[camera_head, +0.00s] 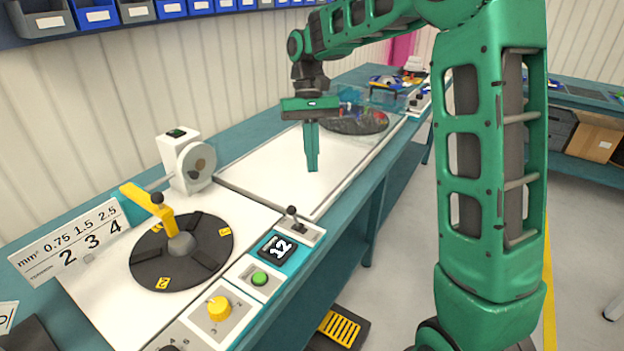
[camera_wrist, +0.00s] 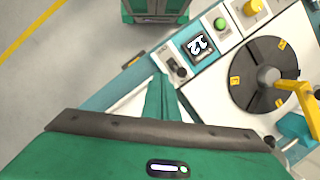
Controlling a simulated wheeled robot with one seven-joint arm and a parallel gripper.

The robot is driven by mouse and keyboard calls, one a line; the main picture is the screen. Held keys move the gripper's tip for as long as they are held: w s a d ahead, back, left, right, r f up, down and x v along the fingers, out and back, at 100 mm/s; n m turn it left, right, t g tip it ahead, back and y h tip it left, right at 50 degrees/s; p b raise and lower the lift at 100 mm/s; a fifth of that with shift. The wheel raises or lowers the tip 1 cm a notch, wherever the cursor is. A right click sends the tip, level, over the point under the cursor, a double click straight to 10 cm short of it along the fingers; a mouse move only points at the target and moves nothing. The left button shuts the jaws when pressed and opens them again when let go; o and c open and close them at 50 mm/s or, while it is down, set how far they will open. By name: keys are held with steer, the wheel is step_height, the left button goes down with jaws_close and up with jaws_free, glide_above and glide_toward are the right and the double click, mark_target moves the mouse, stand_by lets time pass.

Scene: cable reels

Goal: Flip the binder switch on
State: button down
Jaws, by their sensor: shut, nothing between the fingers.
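A lever switch with a black knob (camera_head: 292,212) stands on a white plate at the front edge of the bench, beside the display reading 12 (camera_head: 277,248). In the wrist view the switch (camera_wrist: 177,69) lies just beyond my fingertips. A second black-knobbed control (camera_head: 416,98) is at the far end of the bench. No label shows which one is the binder switch, and I cannot tell whether either is on. My gripper (camera_head: 312,168) is shut and empty, pointing down above the white bench top; its fingers also show in the wrist view (camera_wrist: 161,92). It appears apart from the near switch.
A black turntable with a yellow arm (camera_head: 182,252), a green button (camera_head: 260,278) and a yellow knob (camera_head: 219,308) are at the near end. A second dark disc (camera_head: 355,122) with a clear cover is behind my gripper. A yellow-ribbed pedal (camera_head: 340,327) is on the floor.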

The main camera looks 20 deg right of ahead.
steer(key=shift+w+a+r, duration=0.1)
steer(key=shift+w+r, duration=0.25)
steer(key=shift+r, duration=0.3)
steer(key=shift+w+a+r, duration=0.1)
steer(key=shift+w+r, duration=0.25)
steer(key=shift+r, duration=0.25)
steer(key=shift+w+r, duration=0.35)
steer(key=shift+r, duration=0.3)
